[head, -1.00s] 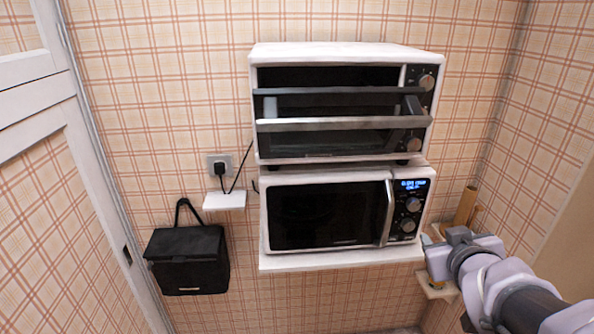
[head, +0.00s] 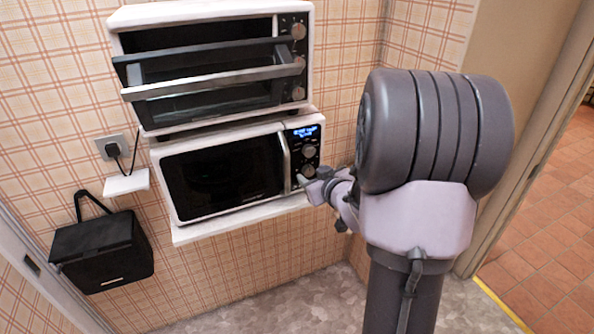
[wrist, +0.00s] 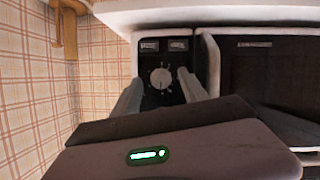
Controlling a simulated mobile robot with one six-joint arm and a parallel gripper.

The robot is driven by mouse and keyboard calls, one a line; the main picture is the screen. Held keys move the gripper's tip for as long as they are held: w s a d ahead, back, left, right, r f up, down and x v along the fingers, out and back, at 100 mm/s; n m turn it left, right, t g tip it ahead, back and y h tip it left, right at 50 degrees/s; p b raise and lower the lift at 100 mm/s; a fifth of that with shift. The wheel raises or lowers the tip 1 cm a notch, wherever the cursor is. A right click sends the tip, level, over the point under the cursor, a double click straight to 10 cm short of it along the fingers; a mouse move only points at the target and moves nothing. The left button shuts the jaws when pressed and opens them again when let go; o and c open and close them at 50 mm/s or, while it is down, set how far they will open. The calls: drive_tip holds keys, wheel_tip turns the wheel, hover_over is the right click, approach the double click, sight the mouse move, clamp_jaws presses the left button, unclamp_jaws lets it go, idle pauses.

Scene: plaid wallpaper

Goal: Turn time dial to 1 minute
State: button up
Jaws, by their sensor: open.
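The white microwave (head: 235,165) sits on a shelf, with its dark control panel and lit blue display (head: 306,131) at its right end. Two round dials show there, an upper one (head: 309,151) and a lower one (head: 307,170). My gripper (head: 306,183) is at the bottom right of the panel. In the upside-down wrist view, a grey dial with tick marks (wrist: 160,78) lies between my two open fingers (wrist: 159,88), one on each side. I cannot tell whether they touch it. Its marks are too small to read. My gripper body hides the rest of the panel.
A white oven (head: 215,13) with dials and a partly open door stands above the microwave. The microwave's door handle (wrist: 211,62) is close to one finger. A black bag (head: 103,252) hangs at left. Floor (head: 290,300) is clear below the shelf.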

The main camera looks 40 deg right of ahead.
drive_tip(key=shift+w+d+f, duration=0.15)
drive_tip(key=shift+w+f, duration=0.05)
drive_tip(key=shift+w, duration=0.4)
drive_tip(key=shift+c, duration=0.2)
clamp_jaws()
drive_tip(key=shift+r, duration=0.1)
